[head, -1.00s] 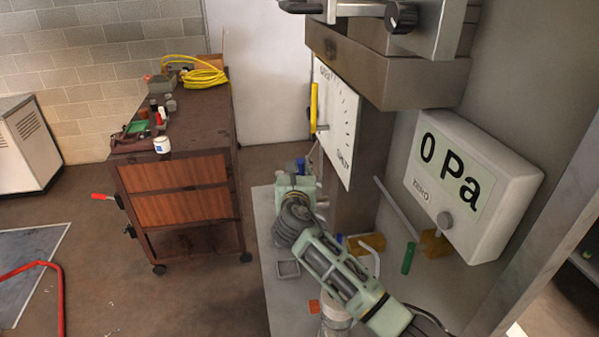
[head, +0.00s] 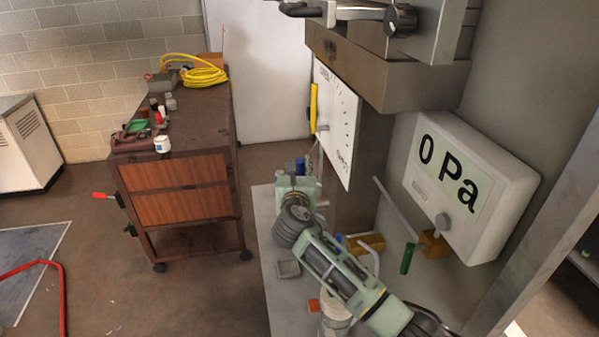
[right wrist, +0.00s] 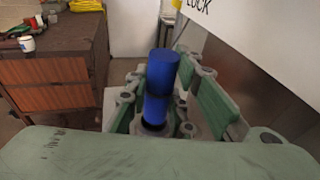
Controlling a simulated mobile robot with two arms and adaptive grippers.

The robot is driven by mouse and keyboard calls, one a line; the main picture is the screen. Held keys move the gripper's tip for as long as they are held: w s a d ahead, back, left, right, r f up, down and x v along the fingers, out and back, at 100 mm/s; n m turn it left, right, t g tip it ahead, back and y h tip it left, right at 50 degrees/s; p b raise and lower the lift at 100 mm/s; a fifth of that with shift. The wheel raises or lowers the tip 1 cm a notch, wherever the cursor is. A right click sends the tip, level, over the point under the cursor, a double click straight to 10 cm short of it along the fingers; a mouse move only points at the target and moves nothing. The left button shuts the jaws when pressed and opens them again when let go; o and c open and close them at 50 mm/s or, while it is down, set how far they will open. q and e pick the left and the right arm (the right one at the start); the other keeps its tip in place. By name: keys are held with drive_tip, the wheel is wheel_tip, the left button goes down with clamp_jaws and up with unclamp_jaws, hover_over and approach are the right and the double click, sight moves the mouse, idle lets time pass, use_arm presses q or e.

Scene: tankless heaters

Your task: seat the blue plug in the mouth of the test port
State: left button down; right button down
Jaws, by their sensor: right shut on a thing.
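The blue plug (right wrist: 160,85) stands between the green fingers of my right gripper (right wrist: 155,105) in the right wrist view. The gripper is shut on it, and its upper part sticks up clear of the fingers. In the head view my right gripper (head: 298,184) is over the left part of the grey bench, left of the white dial panel. A bit of blue (head: 299,166) shows at its top. I cannot make out the mouth of the test port for certain; brass fittings (head: 368,242) with a pale bent tube sit to the right of my right arm. My left gripper is not in view.
A white panel (head: 338,120) with a yellow handle hangs close to the right of my gripper. A gauge box (head: 474,187) reads 0 Pa. A green cylinder (head: 407,259), a small grey tray (head: 288,268) and an orange piece (head: 313,306) are near the bench (head: 262,215).

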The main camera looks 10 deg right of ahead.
drive_tip(key=shift+p, duration=0.35)
drive_tip(key=shift+f+b, duration=0.85)
drive_tip(key=shift+f, duration=0.5)
drive_tip(key=c, duration=1.9)
unclamp_jaws()
drive_tip(key=shift+s, duration=0.1)
drive_tip(key=o, duration=0.4)
drive_tip(key=shift+a+f, duration=0.1)
drive_tip(key=shift+f, duration=0.05)
drive_tip(key=shift+o, duration=0.2)
drive_tip(key=shift+s+f, duration=0.1)
drive_tip(key=shift+f, duration=0.1)
drive_tip(key=r+v, duration=0.1)
drive_tip(key=v, duration=1)
drive_tip(key=shift+s+a, duration=0.2)
drive_tip(key=shift+s, duration=0.1)
